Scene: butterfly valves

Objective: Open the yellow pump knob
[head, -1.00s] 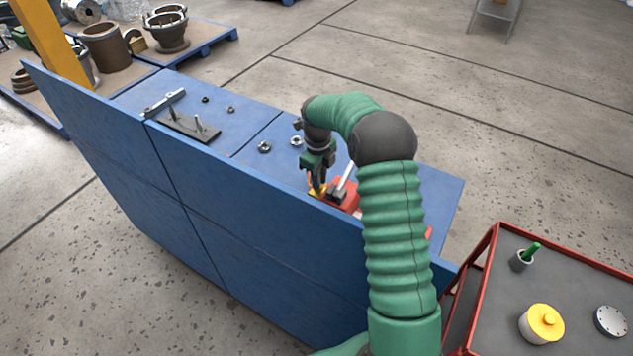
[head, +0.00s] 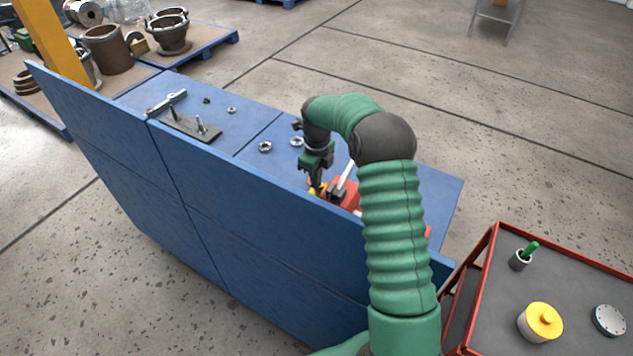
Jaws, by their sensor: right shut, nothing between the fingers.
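The yellow knob (head: 316,188) shows as a small yellow patch beside a red pump body (head: 345,193) on the blue bench. The bench's front panel and my gripper hide most of it. A pale lever (head: 346,173) slants up from a dark fitting on the red body. My right gripper (head: 315,190) points down at the yellow knob, its fingertips at or just in front of it. The fingers are shut with nothing between them; whether they touch the knob I cannot tell. My left gripper is not in view.
The blue bench panel (head: 220,200) rises in front of the work area. Nuts (head: 265,147) and a dark plate with studs (head: 190,127) lie to the left. A red-framed cart (head: 480,290) at right holds a yellow-topped cylinder (head: 540,322).

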